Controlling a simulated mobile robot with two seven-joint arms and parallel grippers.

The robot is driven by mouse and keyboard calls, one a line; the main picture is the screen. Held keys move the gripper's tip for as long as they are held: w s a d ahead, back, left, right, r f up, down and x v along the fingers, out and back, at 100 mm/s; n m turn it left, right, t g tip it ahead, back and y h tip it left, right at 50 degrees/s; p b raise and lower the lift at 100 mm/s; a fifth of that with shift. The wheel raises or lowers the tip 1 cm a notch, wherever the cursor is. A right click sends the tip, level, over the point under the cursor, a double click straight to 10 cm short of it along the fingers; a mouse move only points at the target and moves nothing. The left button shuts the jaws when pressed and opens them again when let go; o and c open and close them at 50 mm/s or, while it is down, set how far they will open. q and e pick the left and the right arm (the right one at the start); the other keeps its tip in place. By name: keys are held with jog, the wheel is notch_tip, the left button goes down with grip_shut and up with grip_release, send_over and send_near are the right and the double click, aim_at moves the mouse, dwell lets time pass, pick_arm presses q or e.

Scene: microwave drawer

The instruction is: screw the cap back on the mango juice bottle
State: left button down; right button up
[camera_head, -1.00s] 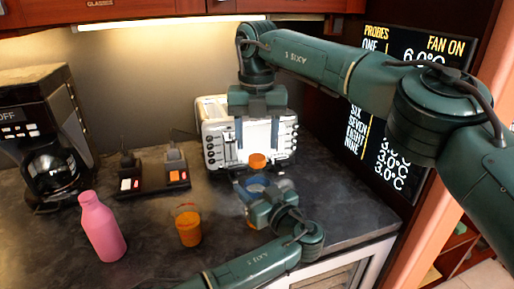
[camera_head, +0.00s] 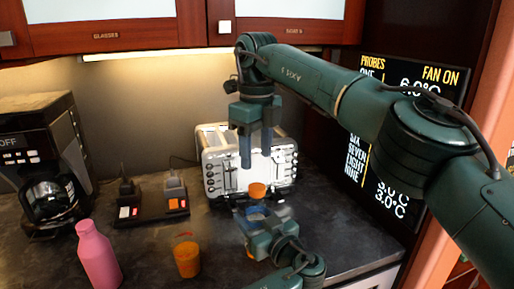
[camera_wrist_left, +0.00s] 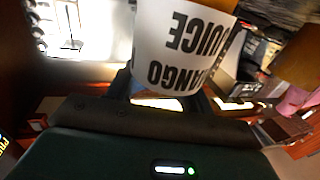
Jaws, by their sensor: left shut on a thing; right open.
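In the left wrist view the bottle's white label (camera_wrist_left: 185,45) reads MANGO JUICE upside down.
A white toaster (camera_head: 225,170) stands right behind the grippers. An orange glass (camera_head: 187,260) and a pink bottle (camera_head: 98,258) stand to the left.

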aim_at(257, 187)
jog(key=shift+r+n, duration=0.25)
jog(key=shift+n, duration=0.65)
jog(key=shift+f, duration=0.1)
jog(key=shift+f, duration=3.95)
jog(key=c, duration=1)
jog(key=o, duration=1.2)
